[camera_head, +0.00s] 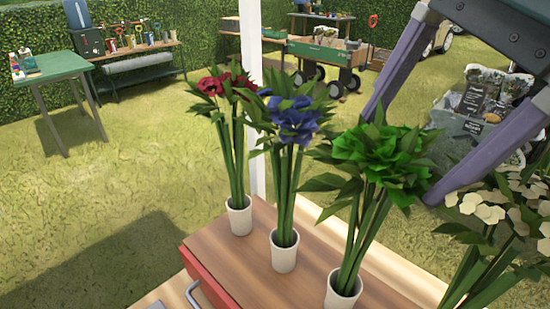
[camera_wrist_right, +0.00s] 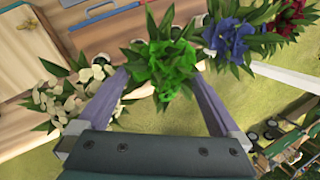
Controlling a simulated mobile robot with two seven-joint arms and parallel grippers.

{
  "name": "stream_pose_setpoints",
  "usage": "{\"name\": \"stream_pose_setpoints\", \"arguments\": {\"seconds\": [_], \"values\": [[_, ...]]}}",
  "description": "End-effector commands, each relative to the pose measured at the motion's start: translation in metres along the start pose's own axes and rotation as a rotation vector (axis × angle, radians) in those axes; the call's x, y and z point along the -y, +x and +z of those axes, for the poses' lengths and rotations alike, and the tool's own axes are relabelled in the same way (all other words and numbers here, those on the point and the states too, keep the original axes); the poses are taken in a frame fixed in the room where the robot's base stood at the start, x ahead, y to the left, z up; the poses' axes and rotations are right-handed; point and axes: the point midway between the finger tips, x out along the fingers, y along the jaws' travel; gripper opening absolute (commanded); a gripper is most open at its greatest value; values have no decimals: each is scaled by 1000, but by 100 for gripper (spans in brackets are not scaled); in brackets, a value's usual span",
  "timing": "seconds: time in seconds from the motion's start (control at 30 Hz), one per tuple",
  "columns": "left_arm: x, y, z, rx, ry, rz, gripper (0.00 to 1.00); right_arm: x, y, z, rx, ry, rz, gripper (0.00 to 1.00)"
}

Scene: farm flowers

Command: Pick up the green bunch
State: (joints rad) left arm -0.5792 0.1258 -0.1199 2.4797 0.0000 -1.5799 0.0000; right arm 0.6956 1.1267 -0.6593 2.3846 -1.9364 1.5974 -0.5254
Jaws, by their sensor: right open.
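The green bunch (camera_head: 375,160) stands in a small white cup (camera_head: 343,289) on a wooden table top (camera_head: 310,262). Its long stems lean slightly right, with the bright green head on top. My right gripper (camera_head: 402,157) comes in from the upper right, open. Its two purple fingers reach towards the green head, one at its upper edge and one at its right. In the right wrist view the green bunch (camera_wrist_right: 168,68) shows between the spread fingers (camera_wrist_right: 160,75). Whether the fingers touch the leaves I cannot tell. My left gripper is in neither view.
A blue bunch (camera_head: 289,122) and a red bunch (camera_head: 225,86) stand in white cups to the left. A white bunch (camera_head: 500,215) is close on the right. A white post (camera_head: 251,80) rises behind the table. Grass lies beyond.

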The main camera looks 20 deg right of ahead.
Motion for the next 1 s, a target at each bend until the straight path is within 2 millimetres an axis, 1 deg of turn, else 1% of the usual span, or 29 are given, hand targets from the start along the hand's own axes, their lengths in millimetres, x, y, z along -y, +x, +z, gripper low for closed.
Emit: {"name": "stream_pose_setpoints", "arguments": {"seconds": [0.1,0.27,0.4,0.53,0.63,0.83,1.0], "values": [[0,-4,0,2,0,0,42,0,15,1,3,1,3,100],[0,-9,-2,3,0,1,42,1,28,3,3,1,3,100],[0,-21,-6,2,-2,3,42,1,48,7,3,1,6,100],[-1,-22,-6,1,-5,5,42,2,68,6,2,2,2,100],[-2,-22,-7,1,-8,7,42,2,74,6,1,0,-1,100],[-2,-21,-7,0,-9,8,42,2,75,6,1,-1,-2,100],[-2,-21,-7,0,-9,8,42,2,74,6,1,0,-2,81]]}}
